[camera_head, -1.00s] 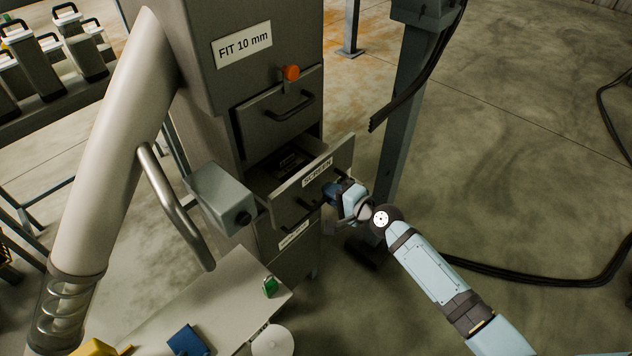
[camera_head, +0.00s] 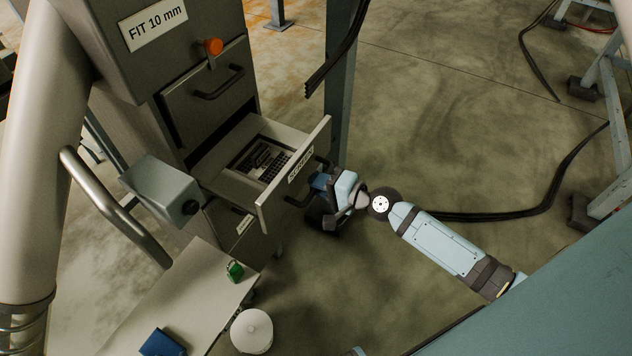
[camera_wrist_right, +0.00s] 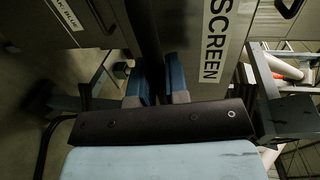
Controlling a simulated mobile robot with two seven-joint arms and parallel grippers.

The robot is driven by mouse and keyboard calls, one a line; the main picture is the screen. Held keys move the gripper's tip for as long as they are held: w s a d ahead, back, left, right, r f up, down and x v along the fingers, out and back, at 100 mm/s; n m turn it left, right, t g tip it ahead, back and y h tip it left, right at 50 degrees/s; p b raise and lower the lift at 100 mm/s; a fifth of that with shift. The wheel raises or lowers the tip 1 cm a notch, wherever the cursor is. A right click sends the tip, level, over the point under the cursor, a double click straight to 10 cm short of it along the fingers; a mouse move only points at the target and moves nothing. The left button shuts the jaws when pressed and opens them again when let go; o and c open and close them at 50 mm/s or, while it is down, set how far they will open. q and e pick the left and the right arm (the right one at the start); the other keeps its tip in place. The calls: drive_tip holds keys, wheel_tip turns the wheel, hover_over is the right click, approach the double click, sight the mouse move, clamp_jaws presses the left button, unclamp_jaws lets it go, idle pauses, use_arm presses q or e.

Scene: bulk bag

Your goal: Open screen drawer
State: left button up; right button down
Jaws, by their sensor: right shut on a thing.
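The screen drawer (camera_head: 268,203), a grey box with a "SCREEN" label on its front, stands pulled out of the grey cabinet in the head view. A dark tray with a grid (camera_head: 268,160) shows inside it. My right gripper (camera_head: 318,186) is at the drawer front, shut on the drawer's dark handle (camera_head: 298,199). In the right wrist view its blue fingers (camera_wrist_right: 157,84) reach the drawer front beside the "SCREEN" label (camera_wrist_right: 213,45); the grip itself is mostly hidden. My left gripper is not in view.
A grey box (camera_head: 160,190) juts out left of the drawer. A table (camera_head: 190,300) with a blue block and a green item stands in front. Floor right of the drawer is mostly clear.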

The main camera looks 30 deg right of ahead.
drive_tip(key=c, duration=1.1)
unclamp_jaws()
drive_tip(key=shift+c, duration=0.2)
drive_tip(key=b+v, duration=0.4)
drive_tip(key=v, duration=0.9)
drive_tip(key=shift+s+d, duration=0.2)
drive_tip(key=shift+s, duration=0.2)
